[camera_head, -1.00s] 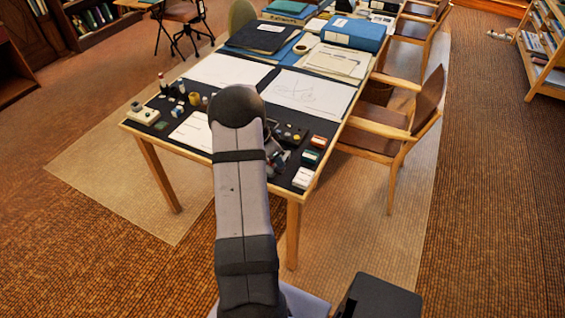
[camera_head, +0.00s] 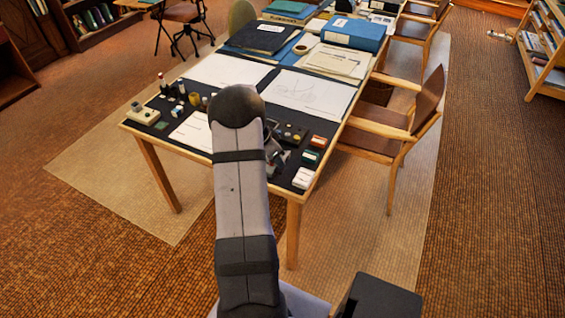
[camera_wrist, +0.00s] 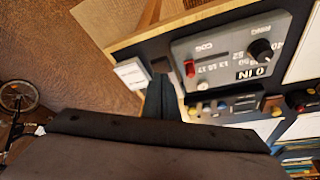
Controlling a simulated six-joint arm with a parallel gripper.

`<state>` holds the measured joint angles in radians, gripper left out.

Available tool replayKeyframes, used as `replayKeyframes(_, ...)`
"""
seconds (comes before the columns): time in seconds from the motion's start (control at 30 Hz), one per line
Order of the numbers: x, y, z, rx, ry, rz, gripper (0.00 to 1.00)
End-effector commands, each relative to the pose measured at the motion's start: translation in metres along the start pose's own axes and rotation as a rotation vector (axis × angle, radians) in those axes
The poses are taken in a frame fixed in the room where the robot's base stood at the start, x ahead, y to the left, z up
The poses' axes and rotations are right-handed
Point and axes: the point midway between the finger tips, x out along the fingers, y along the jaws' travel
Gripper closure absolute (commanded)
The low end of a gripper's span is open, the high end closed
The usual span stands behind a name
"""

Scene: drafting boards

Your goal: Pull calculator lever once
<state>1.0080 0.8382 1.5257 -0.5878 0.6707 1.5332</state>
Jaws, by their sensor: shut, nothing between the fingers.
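A grey calculator-like box (camera_wrist: 230,55) fills the upper right of the wrist view. It has a red lever (camera_wrist: 190,68) on its left side, a black knob (camera_wrist: 261,49) and a small window reading "0 IN". My gripper (camera_wrist: 160,88) is shut and empty, its dark fingers just left of and below the red lever in the wrist view. A small gap seems to show between them; contact cannot be told. In the head view my arm hides much of the table's near part, and my gripper (camera_head: 277,158) shows only partly beside it.
A dark box with knobs (camera_head: 291,133) lies right of my arm. Small card boxes (camera_head: 304,177) line the table's right edge. A beige device (camera_head: 143,114) stands at the left corner. Drawing sheets (camera_head: 310,92) lie behind. A chair (camera_head: 405,120) stands close on the right.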

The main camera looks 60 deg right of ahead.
Motion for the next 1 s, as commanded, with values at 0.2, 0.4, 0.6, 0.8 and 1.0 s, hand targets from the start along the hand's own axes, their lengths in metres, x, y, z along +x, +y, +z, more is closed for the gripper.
replayKeyframes(0.2,0.0,0.0,0.0,0.0,0.0,0.0,1.0)
replayKeyframes(0.4,0.002,0.0,0.001,0.0,0.0,0.0,1.0)
replayKeyframes(0.6,0.006,0.0,0.003,0.0,0.0,0.0,1.0)
replayKeyframes(0.8,0.011,0.0,0.005,0.0,0.0,0.0,1.0)
replayKeyframes(1.0,0.016,0.0,0.007,0.0,0.0,0.0,1.0)
